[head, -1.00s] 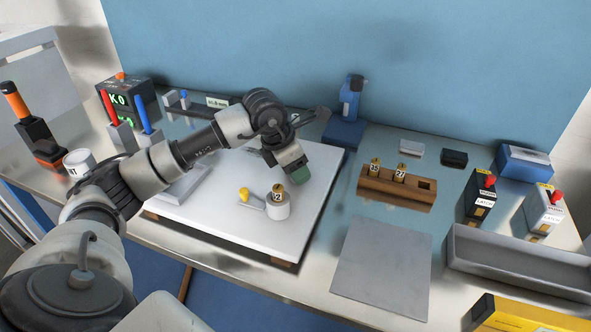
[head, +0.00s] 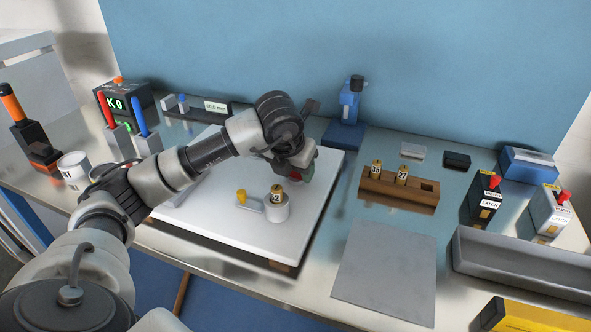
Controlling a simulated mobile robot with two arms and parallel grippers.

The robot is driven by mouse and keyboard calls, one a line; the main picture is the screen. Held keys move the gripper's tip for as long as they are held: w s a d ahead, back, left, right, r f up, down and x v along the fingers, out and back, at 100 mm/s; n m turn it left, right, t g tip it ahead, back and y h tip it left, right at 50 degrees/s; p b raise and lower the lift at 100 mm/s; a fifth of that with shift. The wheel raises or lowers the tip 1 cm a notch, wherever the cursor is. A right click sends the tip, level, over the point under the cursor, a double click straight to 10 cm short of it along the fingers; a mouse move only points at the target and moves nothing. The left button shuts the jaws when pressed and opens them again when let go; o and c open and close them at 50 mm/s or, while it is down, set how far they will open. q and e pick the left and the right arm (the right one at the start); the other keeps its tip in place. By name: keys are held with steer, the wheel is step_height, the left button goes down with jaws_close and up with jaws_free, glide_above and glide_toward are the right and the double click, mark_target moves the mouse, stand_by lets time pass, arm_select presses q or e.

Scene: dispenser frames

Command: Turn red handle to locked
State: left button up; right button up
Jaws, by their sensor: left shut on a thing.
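My left gripper (head: 303,172) is over the back right part of the white board (head: 225,228), pointing down. It is shut on a small red part, which looks like the red handle (head: 316,154); the wrist and fingers hide most of it, so its angle and any locked mark cannot be read. A white round holder (head: 276,211) with a brass piece marked 22 (head: 277,192) stands in front of the gripper on the board. A yellow knob on a grey lever (head: 241,196) is beside it. My right gripper is not in view.
A wooden block (head: 392,190) with two brass pieces stands right of the board. Two latch boxes with red knobs, one black (head: 483,195) and one white (head: 548,212), are at the right. A grey tray (head: 520,262) lies in front of them. A grey mat (head: 385,272) is bare.

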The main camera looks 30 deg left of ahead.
arm_select(q)
steer(key=shift+r, duration=0.1)
stand_by(0.4)
steer(key=o, duration=0.9)
steer(key=shift+o, duration=0.2)
steer(key=v, duration=1)
steer(key=shift+s+r, duration=0.2)
steer(key=shift+r, duration=0.1)
